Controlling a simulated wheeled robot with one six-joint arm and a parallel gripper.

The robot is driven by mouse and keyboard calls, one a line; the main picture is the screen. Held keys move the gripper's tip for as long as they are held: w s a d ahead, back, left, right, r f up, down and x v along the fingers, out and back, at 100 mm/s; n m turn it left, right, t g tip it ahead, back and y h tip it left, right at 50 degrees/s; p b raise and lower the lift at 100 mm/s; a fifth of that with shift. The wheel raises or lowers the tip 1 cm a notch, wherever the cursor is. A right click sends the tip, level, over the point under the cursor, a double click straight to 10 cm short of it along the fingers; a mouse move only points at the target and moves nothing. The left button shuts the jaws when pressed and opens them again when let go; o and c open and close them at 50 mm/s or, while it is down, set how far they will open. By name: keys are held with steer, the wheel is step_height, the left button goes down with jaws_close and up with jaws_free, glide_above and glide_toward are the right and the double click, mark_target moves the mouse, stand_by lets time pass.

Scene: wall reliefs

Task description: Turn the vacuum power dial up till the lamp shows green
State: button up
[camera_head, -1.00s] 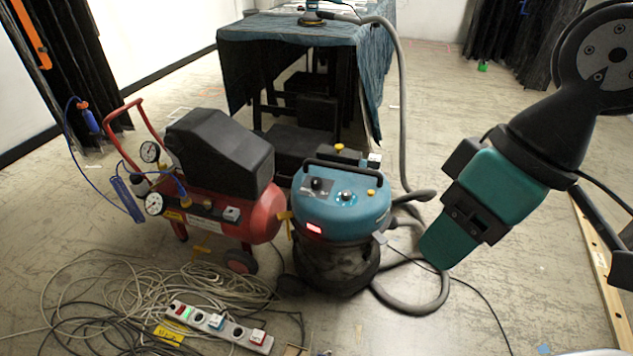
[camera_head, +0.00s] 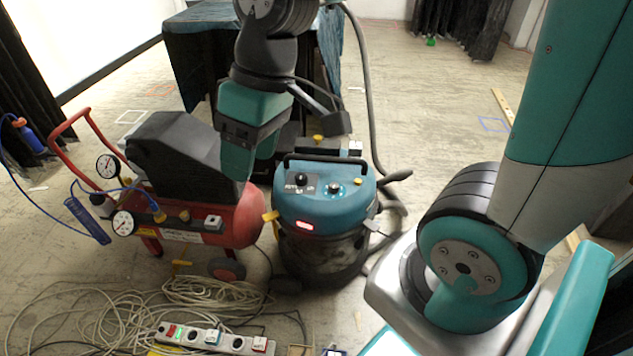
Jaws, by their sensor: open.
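The vacuum (camera_head: 322,212) has a blue top and a dark, dusty lower body, and stands upright on the floor near the middle of the view. On its sloped front panel are a larger black dial (camera_head: 301,180) at the left and a smaller knob (camera_head: 334,188) to its right. I cannot tell which of them sets the power. The lamp (camera_head: 305,225) below them glows red. My gripper (camera_head: 242,165), teal and black, is open and empty. It appears up and left of the vacuum's panel, overlapping the compressor in the picture, apart from the dials.
A red compressor (camera_head: 240,216) with a black cover stands close left of the vacuum. A cable heap (camera_head: 90,300) and power strip (camera_head: 215,338) lie in front. A grey hose (camera_head: 368,90) runs behind the vacuum toward a cloth-covered table (camera_head: 190,75).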

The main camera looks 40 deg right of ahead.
steer(key=w+d+f+m+h, duration=0.15)
steer(key=w+d+f, duration=0.35)
steer(key=w+d, duration=0.55)
steer(key=m+h, duration=0.2)
glide_above(334, 185)
step_height(334, 185, down, 16)
steer(key=shift+g, duration=0.3)
step_height(334, 185, down, 15)
steer(key=shift+r+b, duration=0.15)
steer(key=shift+b, duration=0.8)
steer(key=shift+f, duration=0.75)
steer(key=c, duration=0.9)
